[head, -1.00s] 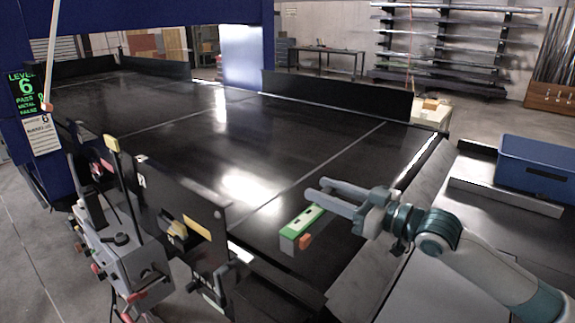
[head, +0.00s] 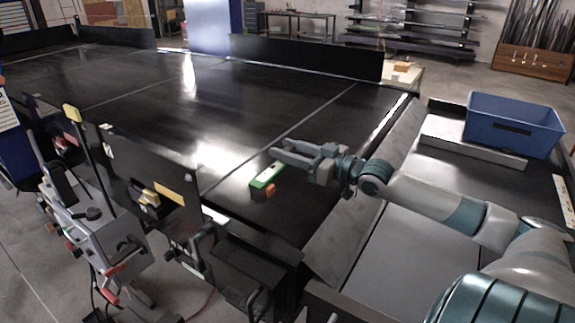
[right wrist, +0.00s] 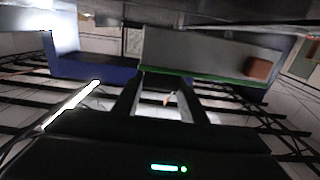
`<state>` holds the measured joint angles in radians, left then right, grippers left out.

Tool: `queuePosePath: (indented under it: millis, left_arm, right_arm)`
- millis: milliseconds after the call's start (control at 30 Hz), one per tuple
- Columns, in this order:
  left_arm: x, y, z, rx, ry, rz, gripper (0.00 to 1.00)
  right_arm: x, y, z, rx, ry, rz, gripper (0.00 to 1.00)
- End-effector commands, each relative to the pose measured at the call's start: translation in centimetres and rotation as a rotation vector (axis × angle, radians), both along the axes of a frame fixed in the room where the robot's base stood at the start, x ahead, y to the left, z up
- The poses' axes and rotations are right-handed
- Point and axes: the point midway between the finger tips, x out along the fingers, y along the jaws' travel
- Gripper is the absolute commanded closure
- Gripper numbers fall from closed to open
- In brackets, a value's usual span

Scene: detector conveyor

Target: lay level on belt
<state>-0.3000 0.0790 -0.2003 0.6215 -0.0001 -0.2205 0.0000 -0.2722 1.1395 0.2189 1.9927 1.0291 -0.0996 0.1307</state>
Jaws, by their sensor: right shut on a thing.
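The green level (head: 266,176) with an orange end is at the near right of the black belt (head: 235,115) in the head view. My right gripper (head: 282,153) reaches in from the right and is shut on the level. In the right wrist view the level (right wrist: 190,52) shows as a grey bar with a green edge and a brown-orange block, across the ends of my right gripper's fingers (right wrist: 165,85). I cannot tell whether the level touches the belt or hangs just above it. My left gripper is out of view.
A blue bin (head: 512,125) stands on the side table at the right. A grey control box (head: 90,225) with levers stands at the near left. A low black guard (head: 305,57) runs along the belt's far edge. The middle of the belt is clear.

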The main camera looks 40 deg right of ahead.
Motion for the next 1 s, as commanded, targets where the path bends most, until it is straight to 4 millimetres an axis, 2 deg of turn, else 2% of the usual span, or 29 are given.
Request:
queuePosePath:
  millis: [233,600,1000]
  left_arm:
    - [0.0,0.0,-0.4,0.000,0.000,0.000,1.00]
    - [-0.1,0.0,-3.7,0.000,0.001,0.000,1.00]
    - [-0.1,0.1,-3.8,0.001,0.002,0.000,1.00]
  right_arm:
    - [0.0,0.0,-0.4,0.001,-0.002,0.000,0.91]
    - [-0.1,0.0,-3.7,0.002,-0.002,0.001,0.91]
    - [-0.1,0.0,-3.9,0.001,-0.002,0.000,0.91]
